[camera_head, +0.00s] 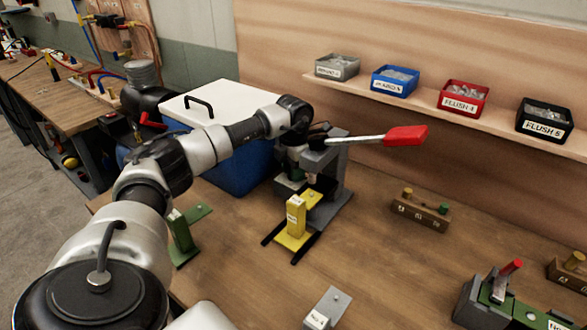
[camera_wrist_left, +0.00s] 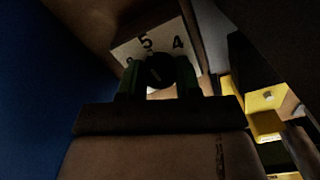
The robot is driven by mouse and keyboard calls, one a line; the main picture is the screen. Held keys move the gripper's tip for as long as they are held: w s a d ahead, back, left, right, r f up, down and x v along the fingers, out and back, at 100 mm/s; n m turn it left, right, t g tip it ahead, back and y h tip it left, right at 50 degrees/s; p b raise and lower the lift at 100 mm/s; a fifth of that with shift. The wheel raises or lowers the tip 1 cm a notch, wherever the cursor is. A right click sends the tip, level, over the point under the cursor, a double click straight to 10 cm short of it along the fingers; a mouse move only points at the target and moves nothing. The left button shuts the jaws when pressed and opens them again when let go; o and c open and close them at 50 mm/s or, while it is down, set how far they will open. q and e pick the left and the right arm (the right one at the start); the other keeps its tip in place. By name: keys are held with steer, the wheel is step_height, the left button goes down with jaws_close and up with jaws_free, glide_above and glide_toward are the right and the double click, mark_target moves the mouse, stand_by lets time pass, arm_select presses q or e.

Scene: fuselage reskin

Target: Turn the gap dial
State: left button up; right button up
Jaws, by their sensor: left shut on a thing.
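The gap dial (camera_wrist_left: 158,72) is a dark round knob in front of a white plate (camera_wrist_left: 126,51) marked 5 and 4, with another mark partly hidden at the left. My left gripper (camera_wrist_left: 160,85) is shut on the dial, one finger on each side of it. In the head view my left gripper (camera_head: 294,165) is at the grey press (camera_head: 335,165), on its left side, and the dial is hidden there. The press has a long lever with a red handle (camera_head: 405,136). My right gripper is not in view.
A blue box with a white lid (camera_head: 228,108) stands close behind my left arm. A yellow fixture (camera_head: 297,218) stands in front of the press, and a green one (camera_head: 183,235) to its left. A shelf (camera_head: 420,100) above holds labelled bins.

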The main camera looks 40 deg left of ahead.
arm_select(q)
steer(key=shift+r, duration=0.1)
stand_by(0.4)
steer(key=o, duration=0.9)
step_height(320, 180, up, 11)
steer(key=shift+f+b, duration=0.1)
steer(key=shift+b, duration=0.35)
